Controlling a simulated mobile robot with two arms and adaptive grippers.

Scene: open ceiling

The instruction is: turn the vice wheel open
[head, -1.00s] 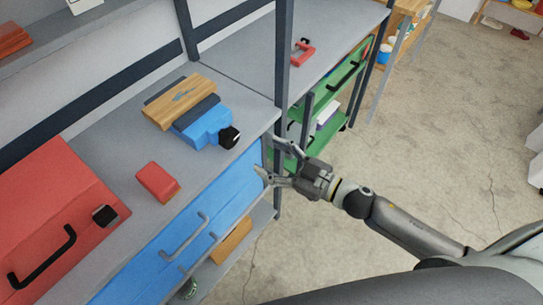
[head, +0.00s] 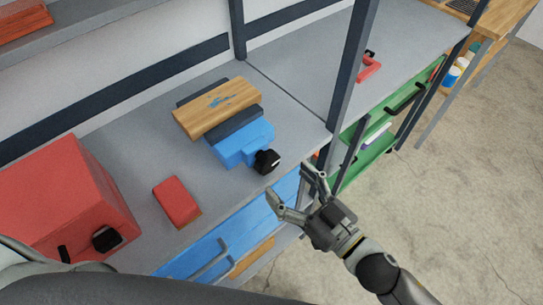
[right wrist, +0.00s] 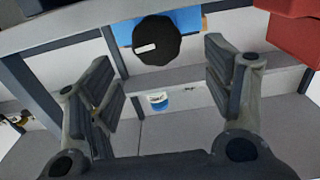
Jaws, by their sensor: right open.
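The blue vice (head: 240,146) sits on the grey bench near its front edge, with a wooden block (head: 216,107) across its dark jaws. Its black wheel (head: 267,161) faces the front edge. In the right wrist view the round black wheel (right wrist: 157,41) has a pale mark and shows between my fingers, toward the top, apart from them. My right gripper (head: 289,183) is open and empty, just in front of and slightly right of the wheel. Its spread fingers also show in the right wrist view (right wrist: 162,90). My left gripper is out of view.
A red block (head: 177,202) and a large red box (head: 62,205) stand left of the vice. A dark upright post (head: 352,75) rises close to the right. A blue drawer (head: 215,245) with a handle is below. Open floor lies right.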

